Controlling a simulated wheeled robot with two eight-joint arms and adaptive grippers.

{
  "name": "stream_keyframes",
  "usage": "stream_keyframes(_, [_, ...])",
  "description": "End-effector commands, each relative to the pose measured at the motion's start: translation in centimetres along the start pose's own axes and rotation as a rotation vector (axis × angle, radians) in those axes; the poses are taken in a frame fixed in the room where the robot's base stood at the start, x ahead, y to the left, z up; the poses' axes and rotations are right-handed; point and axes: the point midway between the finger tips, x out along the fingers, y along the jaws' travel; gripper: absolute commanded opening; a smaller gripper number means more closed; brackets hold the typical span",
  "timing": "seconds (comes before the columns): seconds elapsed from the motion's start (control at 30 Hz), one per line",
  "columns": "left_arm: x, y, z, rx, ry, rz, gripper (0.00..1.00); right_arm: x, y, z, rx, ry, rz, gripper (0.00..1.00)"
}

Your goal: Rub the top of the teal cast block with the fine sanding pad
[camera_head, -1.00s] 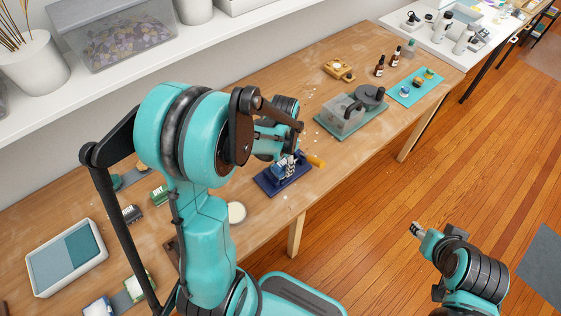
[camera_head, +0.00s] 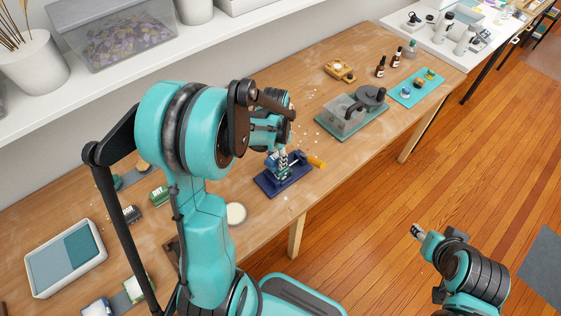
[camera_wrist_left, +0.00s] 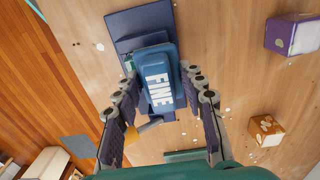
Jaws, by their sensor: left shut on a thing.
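A blue sanding pad (camera_wrist_left: 158,78) with white FINE lettering is between the fingers of my left gripper (camera_wrist_left: 158,100) in the left wrist view. In the head view my left gripper (camera_head: 282,162) is low over a navy fixture (camera_head: 270,183) with an orange handle (camera_head: 316,162). The fixture's flat navy plate (camera_wrist_left: 128,24) also shows in the left wrist view. Only a small teal-green sliver, likely the cast block (camera_wrist_left: 129,63), shows beside the pad; the rest is hidden. I cannot tell whether pad and block touch. My right gripper (camera_head: 417,231) hangs away from the table, too small to read.
The table's front edge is close to the fixture.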

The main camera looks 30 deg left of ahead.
Motion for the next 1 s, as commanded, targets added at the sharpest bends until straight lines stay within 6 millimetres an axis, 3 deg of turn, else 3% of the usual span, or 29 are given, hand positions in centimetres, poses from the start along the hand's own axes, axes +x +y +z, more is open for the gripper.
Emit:
stream_keyframes(0.43, [-0.5,-0.2,0.0,0.001,0.0,-0.001,0.01,-0.3,0.0,-0.2,0.0,0.0,0.0,0.44])
stream_keyframes(1.0, [-6.5,-0.2,0.0,0.0,0.0,0.0,0.01,-4.0,0.0,-2.9,0.0,0.0,0.0,0.44])
